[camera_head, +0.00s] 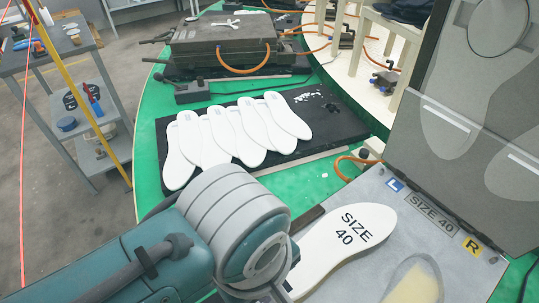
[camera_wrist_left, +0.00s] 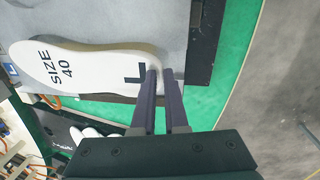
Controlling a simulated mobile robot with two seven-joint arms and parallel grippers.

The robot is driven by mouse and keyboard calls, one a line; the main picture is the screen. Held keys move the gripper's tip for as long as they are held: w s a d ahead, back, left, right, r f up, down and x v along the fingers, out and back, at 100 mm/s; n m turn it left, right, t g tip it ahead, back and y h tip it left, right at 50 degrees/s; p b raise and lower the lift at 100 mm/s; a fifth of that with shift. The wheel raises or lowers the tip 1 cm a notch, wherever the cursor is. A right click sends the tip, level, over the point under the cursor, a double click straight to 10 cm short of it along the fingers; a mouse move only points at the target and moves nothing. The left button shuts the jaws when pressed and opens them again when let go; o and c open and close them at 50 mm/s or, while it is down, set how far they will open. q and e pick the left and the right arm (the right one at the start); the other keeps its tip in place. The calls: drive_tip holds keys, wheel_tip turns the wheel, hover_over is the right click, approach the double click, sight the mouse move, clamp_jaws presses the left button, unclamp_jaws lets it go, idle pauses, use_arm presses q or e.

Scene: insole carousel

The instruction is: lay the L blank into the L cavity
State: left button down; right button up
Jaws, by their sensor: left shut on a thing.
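The L blank (camera_head: 345,238) is a white insole marked SIZE 40, with its toe end toward the blue L tag (camera_head: 395,184) of the open mould. In the left wrist view the blank (camera_wrist_left: 95,68) shows an L at its heel. My left gripper (camera_wrist_left: 160,74) is shut on that heel end, one finger on each side of the edge. In the head view my wrist hides the fingers and the heel. The blank covers the L side of the mould plate (camera_head: 375,195), so the L cavity is hidden. I cannot tell whether the blank touches the plate. My right gripper is not in view.
The raised mould lid (camera_head: 455,110) stands at the right. A pale yellowish R cavity (camera_head: 418,284) lies beside the blank, near the yellow R tag (camera_head: 472,247). Several white insoles (camera_head: 235,133) lie on a black board (camera_head: 345,125). A closed mould (camera_head: 222,42) sits behind on the green carousel.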

use_arm(q)
drive_tip(key=shift+f+b, duration=1.45)
drive_tip(key=shift+f, duration=0.8)
drive_tip(key=c, duration=0.9)
unclamp_jaws()
drive_tip(key=shift+o, duration=0.2)
wheel_tip(320, 180, up, 10)
drive_tip(key=a+p, duration=0.1)
drive_tip(key=p, duration=0.3)
drive_tip(key=shift+s, duration=0.4)
